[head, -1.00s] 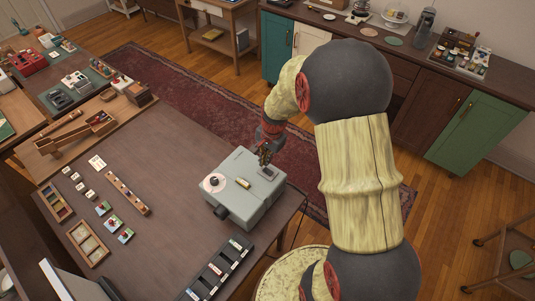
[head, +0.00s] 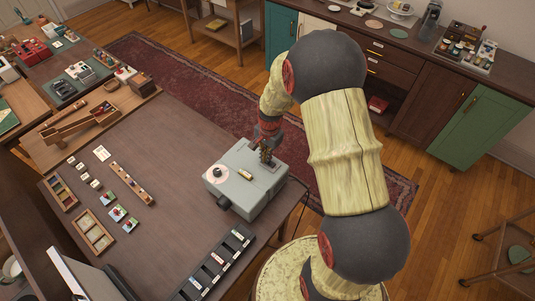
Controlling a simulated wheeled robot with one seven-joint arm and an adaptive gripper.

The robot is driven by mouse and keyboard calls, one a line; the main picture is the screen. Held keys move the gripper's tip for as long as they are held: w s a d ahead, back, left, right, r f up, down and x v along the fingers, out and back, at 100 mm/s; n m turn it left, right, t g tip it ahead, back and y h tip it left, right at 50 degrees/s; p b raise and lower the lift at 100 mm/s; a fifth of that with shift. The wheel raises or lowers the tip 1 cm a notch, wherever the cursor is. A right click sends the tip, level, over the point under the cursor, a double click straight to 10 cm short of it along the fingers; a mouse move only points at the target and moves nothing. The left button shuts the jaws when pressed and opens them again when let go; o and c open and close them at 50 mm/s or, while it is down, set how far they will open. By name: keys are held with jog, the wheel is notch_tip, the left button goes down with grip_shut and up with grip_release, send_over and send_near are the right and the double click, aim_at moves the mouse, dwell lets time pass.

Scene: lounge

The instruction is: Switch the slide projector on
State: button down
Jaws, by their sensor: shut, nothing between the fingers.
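The slide projector (head: 240,190) is a grey box on the right part of the brown table (head: 165,195). Its dark lens (head: 223,202) sticks out at the front left. A darker plate (head: 271,168) is at the top's back right. My gripper (head: 266,160) is shut and empty, pointing down at the plate. I cannot tell whether it touches the projector. The fingertips are small and partly blend with the plate.
A dark slotted tray (head: 225,258) lies at the table's front edge. A narrow wooden rack (head: 132,183), small cards and open wooden boxes (head: 94,231) lie to the left. A wooden ramp toy (head: 82,123) is at the back. Bare tabletop lies left of the projector.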

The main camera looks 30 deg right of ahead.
jog(key=shift+s, duration=0.1)
dwell(0.3)
jog(key=shift+s+d+r, duration=0.2)
jog(key=shift+s+d, duration=0.05)
jog(key=shift+s, duration=0.4)
notch_tip(320, 180, up, 14)
jog(key=w+p, duration=0.2)
jog(key=p, duration=0.2)
jog(key=shift+a, duration=0.35)
jog(key=shift+f, duration=0.1)
